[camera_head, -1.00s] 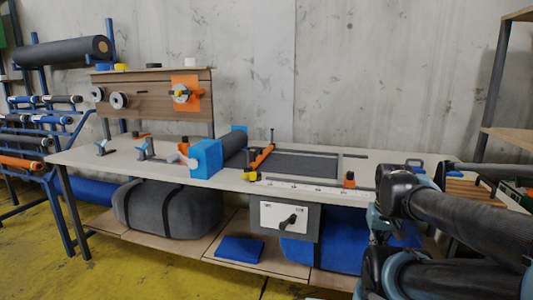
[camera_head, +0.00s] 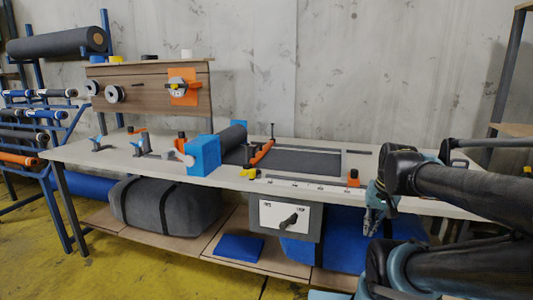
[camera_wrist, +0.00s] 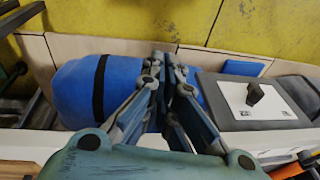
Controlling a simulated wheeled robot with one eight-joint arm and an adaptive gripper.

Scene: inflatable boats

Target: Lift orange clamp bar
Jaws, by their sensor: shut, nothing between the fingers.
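The orange clamp bar (camera_head: 263,152) lies on the worktable, slanting across the left edge of a dark grey sheet (camera_head: 300,161). A dark upright post stands at its far end and a yellow part (camera_head: 249,173) is near its front end. My gripper (camera_head: 370,229) is at the table's front edge, right of the bar and well apart from it. It points down, shut and empty. In the wrist view, its fingers (camera_wrist: 166,62) are together above the lower shelf. An orange piece (camera_wrist: 287,171) shows at that view's lower right; I cannot tell whether it is the bar.
A blue box (camera_head: 203,157) with a dark roller stands left of the bar. A white ruler strip (camera_head: 300,184) and an orange block (camera_head: 353,178) lie along the front. A lever panel (camera_head: 284,217) hangs below the edge. A blue bundle (camera_wrist: 78,92) sits on the lower shelf.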

